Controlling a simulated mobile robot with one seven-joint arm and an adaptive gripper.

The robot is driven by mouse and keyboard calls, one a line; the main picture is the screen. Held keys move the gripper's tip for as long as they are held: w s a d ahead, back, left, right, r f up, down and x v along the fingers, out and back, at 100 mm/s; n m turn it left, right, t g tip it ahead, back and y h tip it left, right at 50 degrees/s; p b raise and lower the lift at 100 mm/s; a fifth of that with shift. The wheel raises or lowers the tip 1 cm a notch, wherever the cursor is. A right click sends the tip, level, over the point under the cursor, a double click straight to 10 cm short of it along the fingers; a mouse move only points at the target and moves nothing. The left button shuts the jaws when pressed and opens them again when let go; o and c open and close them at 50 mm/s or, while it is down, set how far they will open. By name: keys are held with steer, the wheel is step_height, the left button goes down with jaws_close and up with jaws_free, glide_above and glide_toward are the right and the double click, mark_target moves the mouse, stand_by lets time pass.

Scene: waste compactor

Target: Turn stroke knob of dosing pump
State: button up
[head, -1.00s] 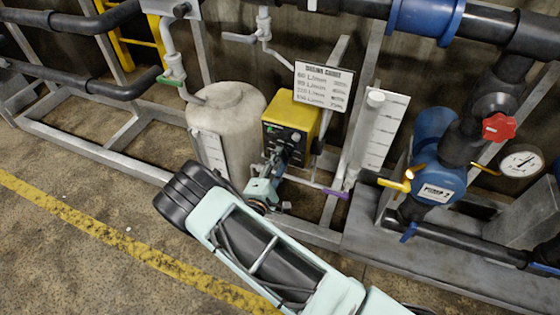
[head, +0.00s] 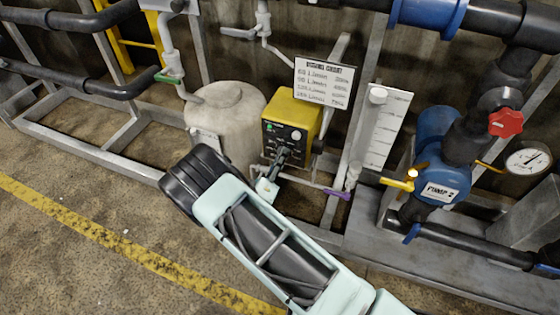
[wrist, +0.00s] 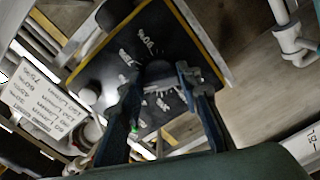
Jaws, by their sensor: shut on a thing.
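The dosing pump is a yellow box (head: 292,112) with a black front panel, below a dosing chart sign in the head view. In the wrist view its black panel (wrist: 112,62) carries white markings. The stroke knob (wrist: 158,72) is a dark round knob on this panel, between my fingertips. My gripper (wrist: 160,76) is shut on it, one finger on each side. In the head view my gripper (head: 281,157) reaches the lower part of the panel from the front. A pale round knob (head: 296,135) on the panel is free. My fingers hide part of the stroke knob and its scale.
The dosing chart (head: 324,81) hangs just above and right of the pump. A pale tank (head: 226,112) stands close on its left. A white level tube (head: 366,135) and a purple-handled valve (head: 338,194) are on the right. The floor in front is open.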

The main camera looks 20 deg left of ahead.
steer(key=shift+m, duration=0.4)
steer(key=o, duration=1.2)
steer(key=shift+c, duration=0.2)
steer(key=shift+s, duration=0.15)
steer(key=s+a, duration=0.1)
steer(key=s, duration=1)
steer(key=shift+s, duration=0.4)
